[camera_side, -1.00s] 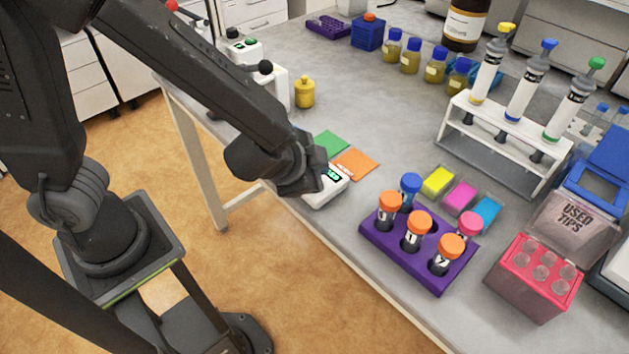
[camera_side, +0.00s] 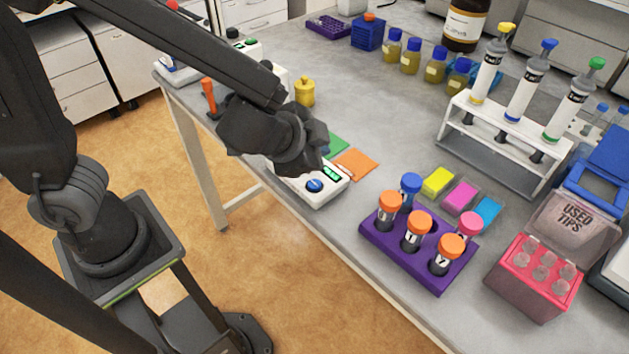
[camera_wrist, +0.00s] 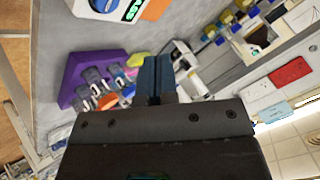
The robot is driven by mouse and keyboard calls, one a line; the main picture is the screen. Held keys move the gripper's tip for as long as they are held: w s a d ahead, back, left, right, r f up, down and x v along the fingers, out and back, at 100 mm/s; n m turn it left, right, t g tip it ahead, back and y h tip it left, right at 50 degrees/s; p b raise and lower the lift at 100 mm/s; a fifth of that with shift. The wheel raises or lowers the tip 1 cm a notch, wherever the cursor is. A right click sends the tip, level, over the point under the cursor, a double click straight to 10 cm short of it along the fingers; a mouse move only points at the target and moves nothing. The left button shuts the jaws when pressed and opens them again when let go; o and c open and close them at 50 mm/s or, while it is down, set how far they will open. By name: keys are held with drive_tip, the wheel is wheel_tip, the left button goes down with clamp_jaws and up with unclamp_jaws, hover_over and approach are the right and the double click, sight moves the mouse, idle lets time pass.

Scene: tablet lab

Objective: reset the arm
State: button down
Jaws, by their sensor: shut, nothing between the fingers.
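My arm reaches in from the upper left of the side view. Its wrist end (camera_side: 290,140) hangs above the table's near left edge, beside a small white device with a green display and a blue knob (camera_side: 314,186). The fingers cannot be made out in the side view. In the wrist view my gripper (camera_wrist: 156,72) shows as two dark blue fingers pressed together, with nothing between them. The device also shows at the top of the wrist view (camera_wrist: 112,8).
A purple rack (camera_side: 382,243) with capped tubes stands right of the device. A yellow weight-like object (camera_side: 305,93) and an orange-handled tool (camera_side: 209,95) stand left.

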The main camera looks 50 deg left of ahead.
drive_tip(key=s+a+r+n+g, duration=0.1)
drive_tip(key=s+a+r+n, duration=0.3)
drive_tip(key=s+a, duration=0.1)
drive_tip(key=s+a+r+n+g+h, duration=0.1)
drive_tip(key=s+a+r+n+g, duration=0.1)
drive_tip(key=s+a+r, duration=0.3)
drive_tip(key=s+a+n, duration=0.1)
drive_tip(key=s, duration=0.2)
drive_tip(key=shift+s+n+g, duration=0.25)
drive_tip(key=shift+n+g, duration=0.05)
drive_tip(key=shift+n, duration=0.1)
